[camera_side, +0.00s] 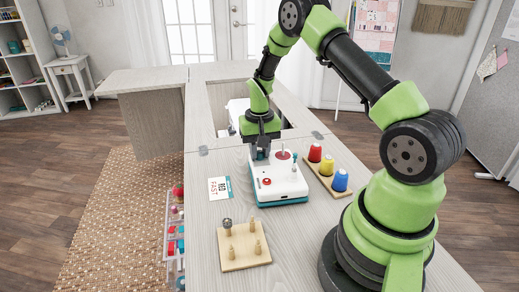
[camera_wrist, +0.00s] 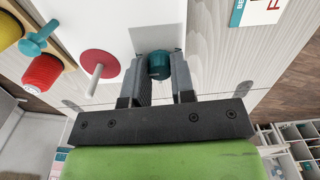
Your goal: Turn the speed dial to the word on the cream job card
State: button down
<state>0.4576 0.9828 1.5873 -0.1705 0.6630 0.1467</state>
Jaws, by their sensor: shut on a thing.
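The white machine (camera_side: 284,188) with a teal base stands on the pale worktop. A small teal knob, which looks like the speed dial (camera_wrist: 160,66), sits on its white top (camera_wrist: 110,25). My gripper (camera_side: 261,155) is over the machine's back left part. In the wrist view my gripper (camera_wrist: 161,75) has its fingers on both sides of the teal dial, shut on it. The dial's marks and pointer cannot be read. The job card (camera_side: 219,188) lies flat left of the machine; its word looks like FAST. Part of the card (camera_wrist: 262,10) shows in the wrist view.
A red disc with a pin (camera_wrist: 98,64) is close beside my fingers. A wooden rack (camera_side: 322,179) with red, yellow and blue cones stands right of the machine. A pegged wooden board (camera_side: 240,262) lies in front. Worktop around the card is clear.

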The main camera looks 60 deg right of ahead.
aim_at(259, 152)
jog(key=c, duration=1)
grip_release()
jog(key=shift+o, duration=0.2)
notch_tip(259, 152, up, 9)
jog(key=shift+r, duration=0.45)
